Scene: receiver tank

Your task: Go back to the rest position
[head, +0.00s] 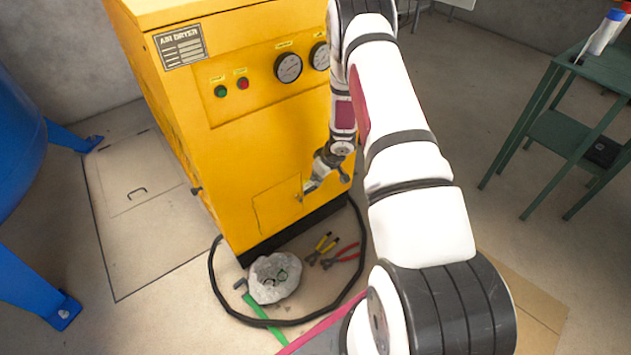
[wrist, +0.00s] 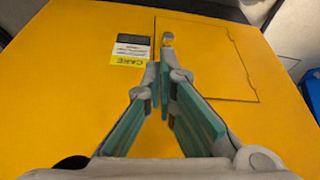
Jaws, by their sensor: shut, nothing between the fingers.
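My gripper (wrist: 161,75) is shut and empty, with its fingertips close together in front of the yellow air dryer (wrist: 60,70). In the head view my gripper (head: 309,187) is at the lower front of the yellow dryer (head: 230,140), beside a small panel door (head: 277,207). In the wrist view the panel door (wrist: 215,60) has a small knob (wrist: 168,40) just beyond the fingertips. I cannot tell whether the fingertips touch the knob. The door looks closed.
A black hose (head: 217,290) loops on the floor around a grey stone-like lump (head: 273,279), and pliers (head: 341,257) lie inside the loop. A blue tank (head: 18,145) stands at left. A green table (head: 600,75) stands at right. Open floor lies between dryer and table.

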